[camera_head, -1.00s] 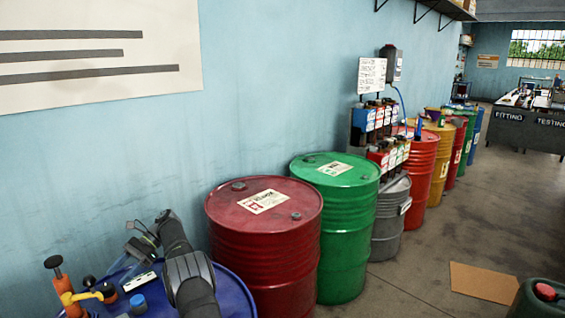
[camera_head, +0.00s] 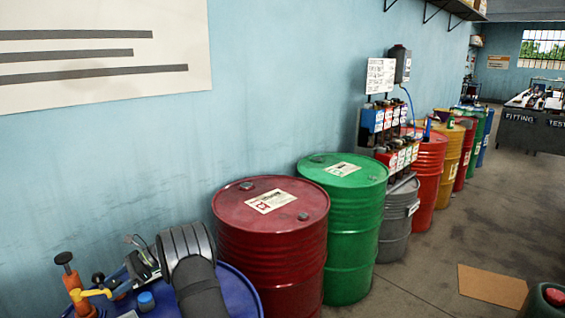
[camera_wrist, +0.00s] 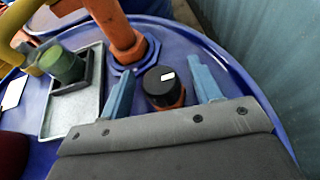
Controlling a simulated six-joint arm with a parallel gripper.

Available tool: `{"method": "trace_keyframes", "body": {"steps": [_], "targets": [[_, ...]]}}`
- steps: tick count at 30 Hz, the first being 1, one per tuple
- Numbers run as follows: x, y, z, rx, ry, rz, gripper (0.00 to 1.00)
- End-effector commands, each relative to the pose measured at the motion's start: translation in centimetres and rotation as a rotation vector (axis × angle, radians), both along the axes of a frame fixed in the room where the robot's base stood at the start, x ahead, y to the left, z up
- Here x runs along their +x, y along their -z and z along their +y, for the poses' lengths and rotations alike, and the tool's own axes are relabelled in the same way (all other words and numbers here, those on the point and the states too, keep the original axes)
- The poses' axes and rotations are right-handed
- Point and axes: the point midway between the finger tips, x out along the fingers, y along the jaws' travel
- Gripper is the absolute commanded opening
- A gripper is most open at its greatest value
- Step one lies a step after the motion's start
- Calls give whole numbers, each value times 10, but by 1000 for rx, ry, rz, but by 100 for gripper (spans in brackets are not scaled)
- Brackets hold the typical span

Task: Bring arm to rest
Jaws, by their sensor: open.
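My gripper (camera_wrist: 162,88) is open in the wrist view, its two blue-grey fingers spread apart. Between them in the picture stands a black-capped orange object (camera_wrist: 165,85) on the blue drum top (camera_wrist: 150,38); the fingers do not visibly touch it. In the head view my dark arm rises over the blue drum (camera_head: 240,290) at lower left, hiding part of its top. An orange pump with a yellow handle (camera_head: 82,290) stands at the drum's left side; its orange column (camera_wrist: 118,30) also shows in the wrist view.
A metal tray (camera_wrist: 72,112) with a green cup (camera_wrist: 63,66) sits left of the gripper. A blue cap (camera_head: 146,301) is beside my arm. A dark red drum (camera_head: 270,240) and a green drum (camera_head: 345,220) stand to the right. The wall (camera_head: 120,160) is behind.

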Motion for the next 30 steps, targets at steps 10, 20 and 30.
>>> {"method": "trace_keyframes", "body": {"steps": [10,20,30], "targets": [[-1,-1,-1,-1,215,1,57],[8,-10,-22,1,371,-1,57],[29,-36,-82,0,368,-1,57]]}}
